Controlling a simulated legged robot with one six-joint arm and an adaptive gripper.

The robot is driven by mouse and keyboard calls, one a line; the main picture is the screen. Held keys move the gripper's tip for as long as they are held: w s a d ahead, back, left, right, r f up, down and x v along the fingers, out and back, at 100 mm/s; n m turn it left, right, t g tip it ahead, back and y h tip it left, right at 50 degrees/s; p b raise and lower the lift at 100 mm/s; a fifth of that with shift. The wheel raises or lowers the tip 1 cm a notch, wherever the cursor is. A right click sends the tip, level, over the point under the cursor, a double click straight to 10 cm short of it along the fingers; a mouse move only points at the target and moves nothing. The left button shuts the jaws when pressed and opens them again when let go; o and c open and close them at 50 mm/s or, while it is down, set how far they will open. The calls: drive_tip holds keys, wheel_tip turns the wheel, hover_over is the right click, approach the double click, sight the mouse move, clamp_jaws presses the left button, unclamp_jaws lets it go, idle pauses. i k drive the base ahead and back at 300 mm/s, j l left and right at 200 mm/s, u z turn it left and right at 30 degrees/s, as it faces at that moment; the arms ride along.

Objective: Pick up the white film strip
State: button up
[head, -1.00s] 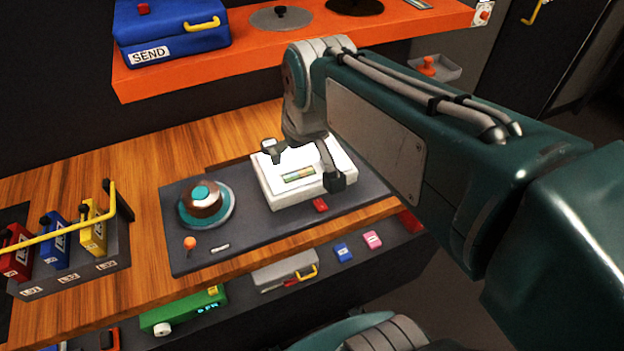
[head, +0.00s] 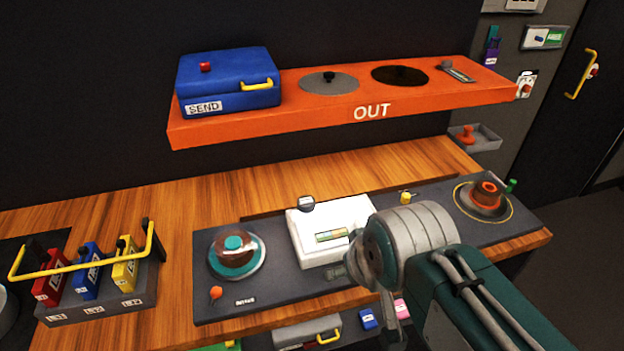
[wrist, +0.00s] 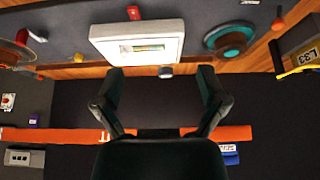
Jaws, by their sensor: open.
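A white box (head: 305,245) stands on the dark panel, with a small window in its top. In the window lies a narrow strip (head: 333,236) with green and yellowish tones. I cannot tell whether this is the white film strip. The box (wrist: 105,40) and strip (wrist: 146,48) also show in the wrist view. My gripper (wrist: 160,84) is open and empty there, its fingers spread below the box in the picture and apart from it. In the head view my arm covers the box's right side and most of my gripper.
A copper-and-teal trackball (head: 236,255) is left of the box, and an orange-topped round control (head: 487,197) to the right. An orange shelf (head: 300,115) above carries a blue SEND case (head: 228,85). A yellow-railed rack (head: 105,308) stands left. Wooden counter behind the panel is clear.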

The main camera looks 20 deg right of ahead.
sight(333, 235)
drive_tip(key=k+j+u, duration=0.2)
drive_tip(key=j, duration=0.15)
drive_tip(key=k+j+u, duration=0.2)
drive_tip(key=j, duration=0.2)
drive_tip(key=k+j+u, duration=0.2)
drive_tip(key=j, duration=0.2)
drive_tip(key=j+u, duration=0.2)
drive_tip(key=j, duration=0.2)
drive_tip(key=k+j+u, duration=0.2)
drive_tip(key=j, duration=0.25)
drive_tip(key=z, duration=1.9)
drive_tip(key=i+l+u, duration=0.15)
drive_tip(key=i+l, duration=0.15)
drive_tip(key=i, duration=0.3)
drive_tip(key=i+l+u, duration=0.15)
drive_tip(key=i+l, duration=0.2)
drive_tip(key=i, duration=0.2)
